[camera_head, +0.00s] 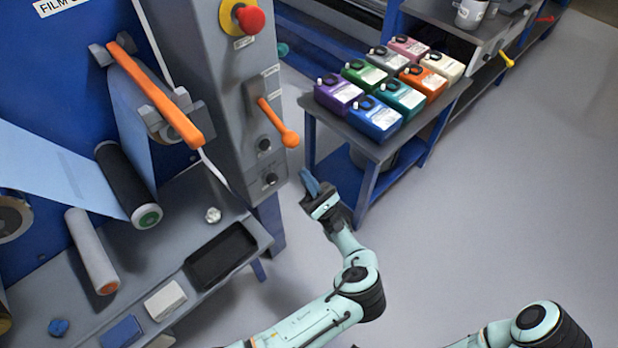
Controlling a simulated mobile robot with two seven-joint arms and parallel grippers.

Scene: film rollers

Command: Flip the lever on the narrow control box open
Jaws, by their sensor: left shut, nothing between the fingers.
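The narrow grey control box (215,95) stands upright beside the blue film machine. Its orange lever (277,122) is on the front face, slanting down to the right and ending in a round knob. My left gripper (311,183) is below and slightly right of the lever knob in the picture, apart from it. Its blue fingers are shut with nothing between them. Of my right arm, only some links show at the bottom right; its gripper is out of view.
A side table (362,145) with several coloured canisters stands to the right. A black tray (221,256) lies on the machine's shelf. The floor (480,210) at right is clear.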

